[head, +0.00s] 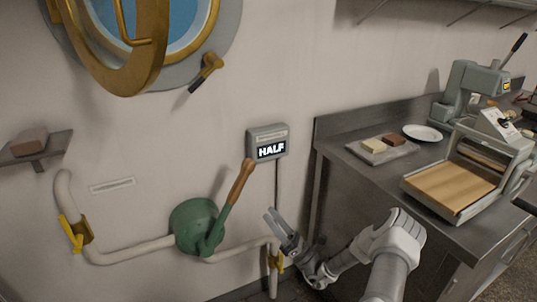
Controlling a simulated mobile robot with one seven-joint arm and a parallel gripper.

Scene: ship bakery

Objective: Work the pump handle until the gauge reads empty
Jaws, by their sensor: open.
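The pump (194,226) is a round green body on the wall, set in a cream pipe. Its handle (236,188) is a green lever with a brown wooden grip, tilted up and to the right. The gauge (267,143) is a grey box above and right of the pump, and its display reads HALF. My gripper (271,218) is open and empty, to the right of and below the wooden grip. It appears apart from the handle.
A steel counter (350,170) stands at right with a dough machine (470,170), a small tray (378,153) and a white plate (422,133). Yellow valves (75,233) sit on the pipe. A porthole with an open brass frame (120,75) is above. A small shelf (52,150) is at left.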

